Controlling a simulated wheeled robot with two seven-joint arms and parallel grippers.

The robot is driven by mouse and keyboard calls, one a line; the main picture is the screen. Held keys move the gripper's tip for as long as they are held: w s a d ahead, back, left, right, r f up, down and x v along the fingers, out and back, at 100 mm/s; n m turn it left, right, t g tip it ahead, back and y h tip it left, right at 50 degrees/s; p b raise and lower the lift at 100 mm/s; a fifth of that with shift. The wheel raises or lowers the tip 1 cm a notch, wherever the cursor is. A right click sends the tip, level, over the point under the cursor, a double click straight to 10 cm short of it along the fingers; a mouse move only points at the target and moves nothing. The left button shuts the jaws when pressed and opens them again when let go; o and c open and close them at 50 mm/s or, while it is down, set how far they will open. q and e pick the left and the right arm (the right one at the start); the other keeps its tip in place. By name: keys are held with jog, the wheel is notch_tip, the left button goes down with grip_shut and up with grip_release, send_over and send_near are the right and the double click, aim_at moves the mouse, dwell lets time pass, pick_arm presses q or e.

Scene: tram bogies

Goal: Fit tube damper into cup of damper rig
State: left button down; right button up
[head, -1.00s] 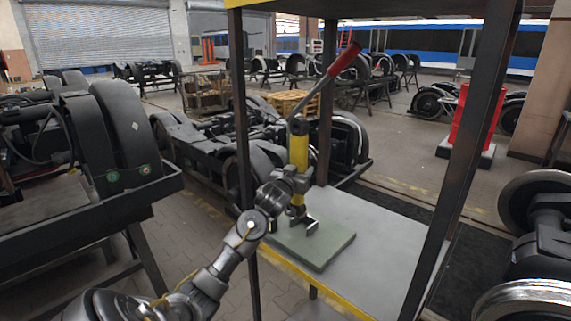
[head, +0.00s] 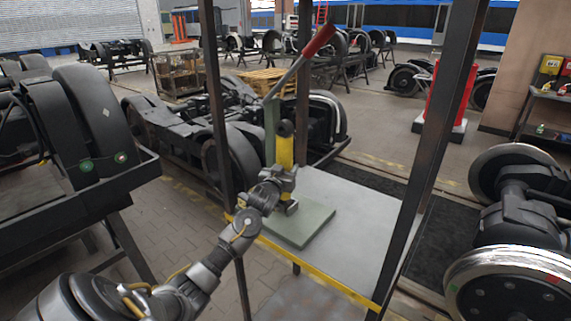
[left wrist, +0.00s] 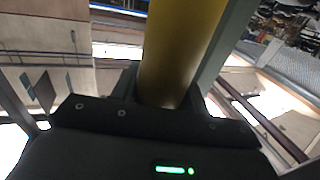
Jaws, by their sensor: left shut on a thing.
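The damper rig stands on the table, with a green base plate (head: 304,232), a green post (head: 270,132) and a grey lever with a red handle (head: 318,41). My left gripper (head: 281,181) is shut on the yellow tube damper (head: 285,152), low on its body. The damper looks about upright, just right of the post and above the plate. The left wrist view shows the yellow tube (left wrist: 180,45) between the fingers (left wrist: 158,100). The damper's lower end and the rig's cup are hidden behind my gripper, so I cannot tell whether they touch. My right gripper is not in view.
The grey table (head: 345,205) has free room right of the plate. Dark frame uprights (head: 432,150) stand around it, one close to my left arm. A bogie (head: 215,120) is behind, a rack with wheels (head: 95,120) at left, a wheelset (head: 510,235) at right.

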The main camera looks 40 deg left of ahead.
pick_arm(q)
jog(key=shift+r, duration=0.15)
jog(key=c, duration=1.1)
grip_release()
jog(key=shift+f, duration=0.25)
jog(key=o, duration=0.4)
jog(key=shift+r, duration=0.1)
jog(key=shift+b+v, duration=1.2)
jog(key=shift+v, duration=4.9)
jog(key=shift+r, duration=0.1)
